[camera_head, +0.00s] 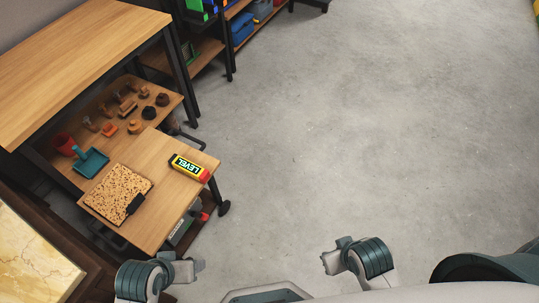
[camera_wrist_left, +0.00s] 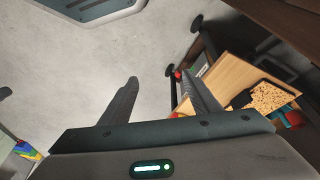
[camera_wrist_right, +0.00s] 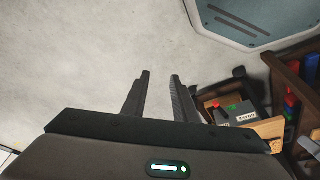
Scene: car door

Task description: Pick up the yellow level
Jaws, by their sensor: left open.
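The yellow level (camera_head: 190,167), with black and red parts and the word LEVEL on it, lies flat near the right edge of a small wooden cart top (camera_head: 165,215) in the head view. My left gripper (camera_head: 199,266) is open and empty, apart from the level and nearer to me, past the cart's near corner. Its two spread fingers show in the left wrist view (camera_wrist_left: 160,85), where I cannot make out the level clearly. My right gripper (camera_head: 326,262) is over bare floor, well to the right of the cart. Its fingers are apart with nothing between them in the right wrist view (camera_wrist_right: 160,77).
A speckled cork-like board (camera_head: 118,192) with a black item (camera_head: 135,203) lies on the cart top. Behind are a teal dustpan (camera_head: 91,162), a red cup (camera_head: 64,143) and a wooden bench (camera_head: 80,60). A marble-like slab (camera_head: 35,260) is at lower left. Right floor is clear.

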